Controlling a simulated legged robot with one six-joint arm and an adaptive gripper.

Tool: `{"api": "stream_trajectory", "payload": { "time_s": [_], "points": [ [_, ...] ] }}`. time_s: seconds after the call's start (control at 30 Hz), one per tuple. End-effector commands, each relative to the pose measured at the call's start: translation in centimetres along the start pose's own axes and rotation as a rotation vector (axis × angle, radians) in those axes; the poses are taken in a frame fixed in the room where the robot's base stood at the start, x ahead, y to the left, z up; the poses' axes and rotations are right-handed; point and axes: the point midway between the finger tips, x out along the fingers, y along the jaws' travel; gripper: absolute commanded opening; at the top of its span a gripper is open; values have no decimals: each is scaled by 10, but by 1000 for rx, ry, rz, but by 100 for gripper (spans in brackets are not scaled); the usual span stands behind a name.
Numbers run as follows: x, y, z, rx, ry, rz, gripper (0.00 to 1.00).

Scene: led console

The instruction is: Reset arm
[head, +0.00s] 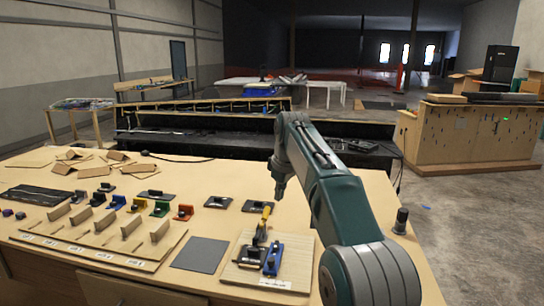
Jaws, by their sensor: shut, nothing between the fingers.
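My arm reaches in from the bottom right over the wooden table (215,165). My gripper (279,192) points down, shut and empty, above the table right of the middle. Below and left of it a wooden board (290,283) carries a blue block-like part (273,258) and a dark clamp with a yellow handle (265,222). The gripper appears apart from them. My arm hides part of the table's right side.
A slotted wooden fixture (110,240) fills the left front, with several small coloured parts behind it. A grey square plate (201,254) lies beside the board. Cardboard pieces (98,170) lie at the back left. A dark cylinder (401,220) stands on the right.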

Motion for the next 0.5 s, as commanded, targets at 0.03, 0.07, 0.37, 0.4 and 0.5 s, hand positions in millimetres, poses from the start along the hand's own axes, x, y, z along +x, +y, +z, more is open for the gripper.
{"api": "stream_trajectory", "payload": {
  "time_s": [0.03, 0.07, 0.37, 0.4, 0.5],
  "points": [
    [-9, -2, 6, 20, 4, 7, 0],
    [-14, -3, 10, 33, 5, 10, 0],
    [-66, -29, 74, 216, 32, 66, 0],
    [-72, -34, 84, 243, 36, 74, 0],
    [-84, -49, 111, 311, 49, 93, 0]
  ]
}}
